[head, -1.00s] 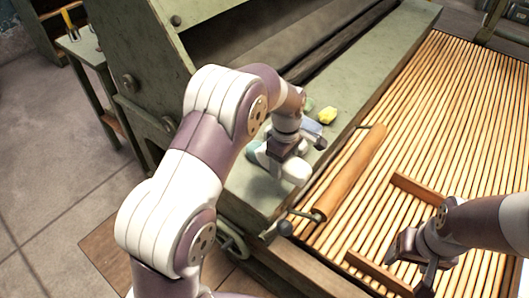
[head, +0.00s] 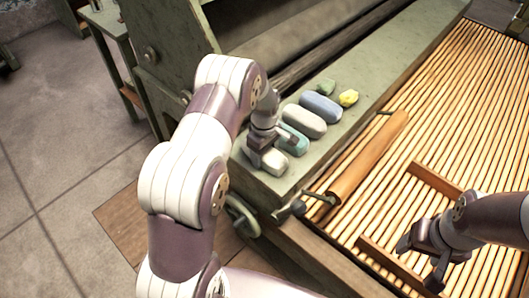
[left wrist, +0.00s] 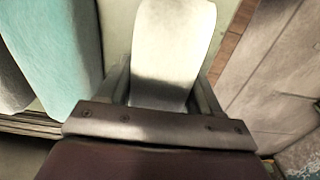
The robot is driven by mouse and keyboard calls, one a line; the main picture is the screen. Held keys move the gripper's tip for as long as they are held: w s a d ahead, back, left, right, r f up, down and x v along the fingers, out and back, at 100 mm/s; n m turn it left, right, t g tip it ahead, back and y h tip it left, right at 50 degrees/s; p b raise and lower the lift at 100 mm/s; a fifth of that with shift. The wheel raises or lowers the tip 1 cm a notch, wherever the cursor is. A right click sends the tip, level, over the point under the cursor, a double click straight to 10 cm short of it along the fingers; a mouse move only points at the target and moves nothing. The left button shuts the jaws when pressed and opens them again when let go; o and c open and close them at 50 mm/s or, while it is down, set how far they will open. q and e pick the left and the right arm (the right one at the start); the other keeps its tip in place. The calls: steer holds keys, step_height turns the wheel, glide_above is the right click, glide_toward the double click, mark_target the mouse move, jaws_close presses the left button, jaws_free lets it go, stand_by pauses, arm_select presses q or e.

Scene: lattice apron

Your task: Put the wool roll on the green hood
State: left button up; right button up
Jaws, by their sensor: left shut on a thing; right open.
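A pale cream wool roll (left wrist: 172,45) is between the jaws of my left gripper (head: 266,156) in the left wrist view. In the head view the roll (head: 274,161) shows at the gripper's tip, by the near left end of the green ledge; whether it touches the ledge I cannot tell. The green hood is probably the sloping green machine housing (head: 168,50) behind the ledge, partly hidden by my left arm. My right gripper (head: 420,264) is open and empty above the slatted apron at lower right.
On the green ledge (head: 372,82) lie a teal roll (head: 294,140), another cream roll (head: 304,120), a blue roll (head: 320,107), a yellow lump (head: 348,97) and a green lump (head: 325,86). A wooden roller (head: 368,158) lies along the slatted apron (head: 450,120).

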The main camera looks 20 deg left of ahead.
arm_select(q)
steer(key=o, duration=1.1)
steer(key=shift+f, duration=0.15)
steer(key=shift+c, duration=0.2)
steer(key=shift+r, duration=0.35)
step_height(320, 180, up, 12)
steer(key=shift+s+d+f+p, duration=0.1)
steer(key=shift+s+f+p, duration=0.05)
steer(key=shift+p, duration=0.55)
steer(key=s+d+r+m+t, duration=0.1)
steer(key=s+d+m, duration=0.2)
steer(key=s+m, duration=0.55)
steer(key=s+d+r+m, duration=0.2)
steer(key=s+m, duration=0.4)
steer(key=s, duration=0.5)
step_height(320, 180, up, 11)
steer(key=p, duration=1.1)
steer(key=shift+s+d+r, duration=0.15)
steer(key=shift+d, duration=0.05)
